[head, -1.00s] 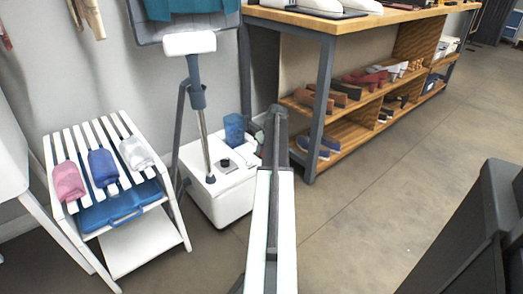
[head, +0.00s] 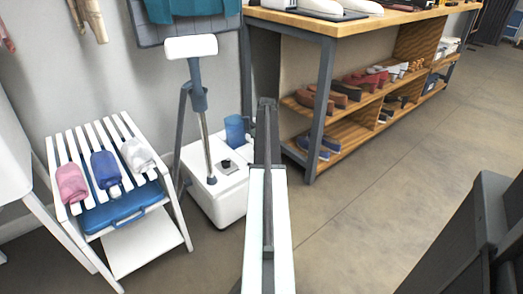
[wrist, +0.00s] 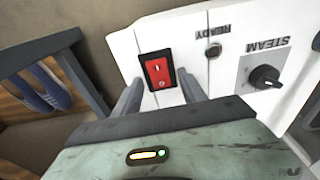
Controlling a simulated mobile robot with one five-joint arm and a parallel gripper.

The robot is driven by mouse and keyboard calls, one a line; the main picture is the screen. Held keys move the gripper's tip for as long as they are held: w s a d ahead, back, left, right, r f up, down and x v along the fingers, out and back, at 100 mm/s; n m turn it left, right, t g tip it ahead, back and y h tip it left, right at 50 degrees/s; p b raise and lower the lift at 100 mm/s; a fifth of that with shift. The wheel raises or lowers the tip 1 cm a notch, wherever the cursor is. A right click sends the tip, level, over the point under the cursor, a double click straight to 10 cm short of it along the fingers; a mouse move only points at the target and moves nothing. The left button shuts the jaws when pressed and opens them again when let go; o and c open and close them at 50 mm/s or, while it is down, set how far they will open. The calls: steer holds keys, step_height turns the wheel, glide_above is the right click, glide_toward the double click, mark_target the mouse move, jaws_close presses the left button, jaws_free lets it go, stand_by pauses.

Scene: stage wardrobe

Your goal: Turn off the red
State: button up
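A red rocker switch (wrist: 158,71) in a black frame sits on the white panel of the garment steamer (wrist: 125,47) in the wrist view. It bears a line mark at its upper end and a ring mark at its lower end; I cannot tell which end is pressed. My gripper (wrist: 160,82) is open and empty, its two grey fingers apart on either side of the switch's lower part. I cannot tell whether they touch the panel. In the head view the steamer (head: 228,197) stands on the floor, its switch hidden from there.
The same panel has a dark READY lamp (wrist: 213,50) and a black STEAM knob (wrist: 265,77). A white slatted stand (head: 125,250) with rolled cloths is left of the steamer. A wooden shelf unit (head: 335,27) with shoes stands behind right.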

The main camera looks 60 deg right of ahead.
step_height(320, 180, up, 8)
steer(key=s+p, duration=0.1)
steer(key=p, duration=0.6)
steer(key=shift+a+f+p, duration=0.15)
steer(key=shift+a+p, duration=0.05)
steer(key=shift+p, duration=0.1)
